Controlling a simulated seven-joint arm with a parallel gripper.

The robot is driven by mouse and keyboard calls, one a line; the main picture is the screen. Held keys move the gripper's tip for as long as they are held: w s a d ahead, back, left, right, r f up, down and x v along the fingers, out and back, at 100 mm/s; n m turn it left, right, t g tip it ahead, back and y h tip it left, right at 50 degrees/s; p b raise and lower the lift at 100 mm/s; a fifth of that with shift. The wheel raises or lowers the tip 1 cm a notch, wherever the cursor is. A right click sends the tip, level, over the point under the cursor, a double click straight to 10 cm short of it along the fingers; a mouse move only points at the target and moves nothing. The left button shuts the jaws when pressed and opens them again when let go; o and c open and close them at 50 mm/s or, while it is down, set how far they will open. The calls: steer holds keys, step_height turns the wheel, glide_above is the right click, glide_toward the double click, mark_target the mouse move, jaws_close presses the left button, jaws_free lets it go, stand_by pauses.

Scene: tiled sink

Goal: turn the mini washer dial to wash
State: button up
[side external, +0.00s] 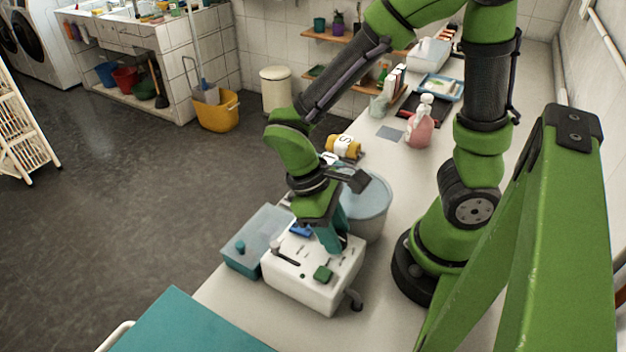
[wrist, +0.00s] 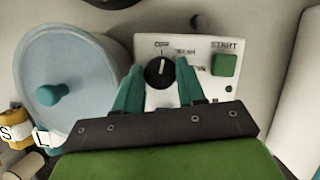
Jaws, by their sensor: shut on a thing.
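The mini washer's white control panel (wrist: 206,52) shows in the wrist view, with a round black dial (wrist: 160,72) bearing a white pointer line. The wash label (wrist: 185,50) is up and to the right of the dial, partly hard to read. My gripper (wrist: 160,80) has its teal fingers on either side of the dial, shut on it. In the side external view, my gripper (side external: 326,238) is down at the white washer body (side external: 312,284) and hides the dial.
A green START button (wrist: 225,65) is right of the dial. A round pale blue tub (side external: 370,208) stands close behind the washer. A blue box (side external: 258,228) adjoins its left side.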

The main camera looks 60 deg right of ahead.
steer(key=m+y, duration=0.2)
steer(key=m, duration=0.3)
steer(key=shift+d+m, duration=0.15)
steer(key=shift+m, duration=0.15)
stand_by(0.4)
steer(key=o, duration=1)
steer(key=v, duration=1.7)
steer(key=shift+s+d, duration=0.1)
steer(key=shift+d, duration=0.2)
